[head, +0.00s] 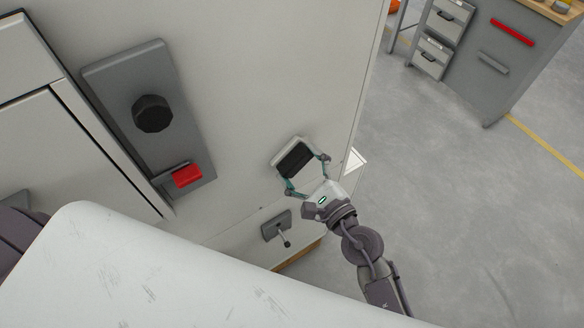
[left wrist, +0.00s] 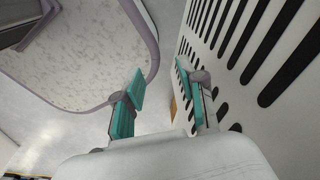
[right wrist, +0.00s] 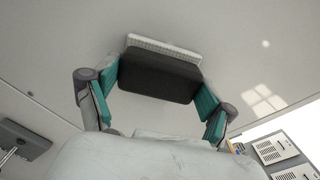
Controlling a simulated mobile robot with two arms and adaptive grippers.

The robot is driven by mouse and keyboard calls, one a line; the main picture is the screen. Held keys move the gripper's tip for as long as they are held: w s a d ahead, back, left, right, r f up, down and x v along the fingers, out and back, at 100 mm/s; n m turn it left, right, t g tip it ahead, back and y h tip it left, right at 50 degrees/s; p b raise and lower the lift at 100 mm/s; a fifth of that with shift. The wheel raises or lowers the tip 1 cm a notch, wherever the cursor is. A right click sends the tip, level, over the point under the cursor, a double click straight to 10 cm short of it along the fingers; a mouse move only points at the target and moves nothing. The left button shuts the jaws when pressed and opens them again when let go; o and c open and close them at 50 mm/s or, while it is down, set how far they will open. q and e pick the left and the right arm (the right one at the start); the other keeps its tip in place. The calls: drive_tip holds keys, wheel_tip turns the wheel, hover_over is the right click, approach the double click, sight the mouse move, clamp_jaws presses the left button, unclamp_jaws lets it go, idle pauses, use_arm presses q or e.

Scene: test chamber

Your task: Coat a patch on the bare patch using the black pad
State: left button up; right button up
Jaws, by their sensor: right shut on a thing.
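The black pad (head: 296,159) is held close to the pale cabinet wall (head: 270,60) in the head view. In the right wrist view the pad (right wrist: 160,77) shows a dark block with a white, ribbed layer on its far side, toward the wall. My right gripper (head: 306,172) is shut on it, with one teal finger at each side (right wrist: 158,90). Whether the white layer touches the wall I cannot tell. I cannot make out a distinct bare patch; the pad hides the wall behind it. My left gripper (left wrist: 160,88) is open and empty in the left wrist view.
A grey plate with a black knob (head: 152,114) and a red switch (head: 187,176) is left of the pad. A small grey lever plate (head: 277,226) is below it. A slotted white panel (left wrist: 250,50) is close to my left gripper. Open floor (head: 440,200) lies right.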

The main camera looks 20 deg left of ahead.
drive_tip(key=shift+w+d+b, duration=0.4)
drive_tip(key=shift+w+d, duration=0.75)
drive_tip(key=shift+w, duration=0.3)
drive_tip(key=shift+w+d+b, duration=0.3)
drive_tip(key=shift+w+d, duration=0.55)
drive_tip(key=shift+w, duration=0.25)
drive_tip(key=shift+s+a+r+p, duration=0.1)
drive_tip(key=shift+s+a+p, duration=0.4)
drive_tip(key=shift+s+a, duration=0.4)
drive_tip(key=shift+s+a+p, duration=0.45)
drive_tip(key=shift+s+a, duration=0.2)
drive_tip(key=shift+s, duration=0.4)
drive_tip(key=shift+s+a+p, duration=0.3)
drive_tip(key=shift+s+a, duration=0.3)
drive_tip(key=shift+s, duration=0.25)
drive_tip(key=shift+s+a+p, duration=0.25)
drive_tip(key=shift+s+a, duration=0.35)
drive_tip(key=shift+s, duration=0.25)
drive_tip(key=shift+d, duration=0.15)
drive_tip(key=shift+s+d, duration=0.2)
drive_tip(key=shift+d, duration=0.05)
drive_tip(key=shift+v, duration=2.6)
